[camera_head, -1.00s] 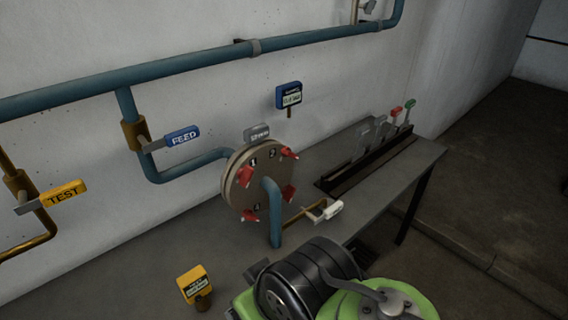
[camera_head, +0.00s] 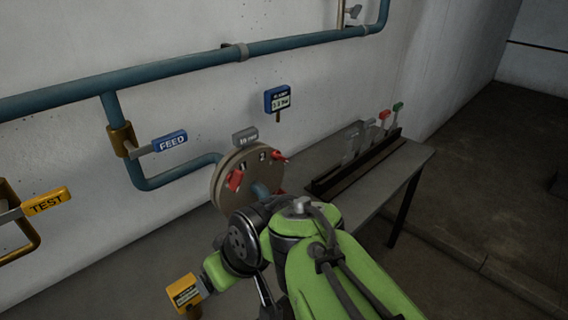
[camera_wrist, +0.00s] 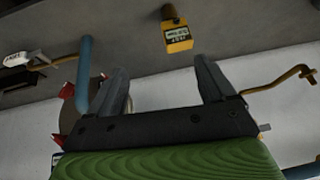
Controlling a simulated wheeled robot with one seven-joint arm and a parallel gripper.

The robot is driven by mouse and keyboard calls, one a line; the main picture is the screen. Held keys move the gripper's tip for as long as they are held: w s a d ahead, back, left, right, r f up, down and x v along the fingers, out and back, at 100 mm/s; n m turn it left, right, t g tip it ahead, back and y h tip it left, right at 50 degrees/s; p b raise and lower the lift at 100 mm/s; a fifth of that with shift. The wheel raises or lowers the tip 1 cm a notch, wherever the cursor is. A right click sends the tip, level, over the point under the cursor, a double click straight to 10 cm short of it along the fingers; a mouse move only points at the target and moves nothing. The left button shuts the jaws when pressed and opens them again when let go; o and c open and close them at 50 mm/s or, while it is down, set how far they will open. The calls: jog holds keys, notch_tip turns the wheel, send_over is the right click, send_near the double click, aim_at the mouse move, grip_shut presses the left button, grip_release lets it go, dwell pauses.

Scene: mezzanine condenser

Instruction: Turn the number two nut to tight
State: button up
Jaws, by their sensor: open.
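The round flange (camera_head: 222,182) stands on the bench with a blue pipe at its middle. The number two nut (camera_head: 279,157), a red winged nut, is at its upper right beside the mark 2. The number one nut (camera_head: 235,180) is red too, at the upper left. My arm hides the lower flange. In the wrist view my gripper (camera_wrist: 160,78) is open and empty, its fingers wide apart. The flange (camera_wrist: 70,117) there is partly behind the left finger, with red nuts (camera_wrist: 66,90) at its edge; I cannot tell which. No nut is between the fingers.
A FEED lever (camera_head: 169,142) and TEST lever (camera_head: 47,201) are left of the flange. A lever rack (camera_head: 355,165) lies to the right.

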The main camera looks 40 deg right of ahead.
jog(key=w+d+f+m+t+y+b, duration=0.1)
jog(key=w+d+f+t+y, duration=0.15)
jog(key=w+d, duration=0.35)
jog(key=m+t+h+b, duration=0.3)
jog(key=m+t, duration=0.4)
jog(key=t, duration=0.3)
send_near(284, 158)
jog(key=w, duration=0.9)
jog(key=shift+w+f, duration=0.15)
jog(key=shift+w, duration=0.15)
jog(key=shift+a, duration=0.1)
jog(key=c, duration=1.1)
jog(key=shift+o, duration=0.2)
jog(key=shift+p, duration=0.3)
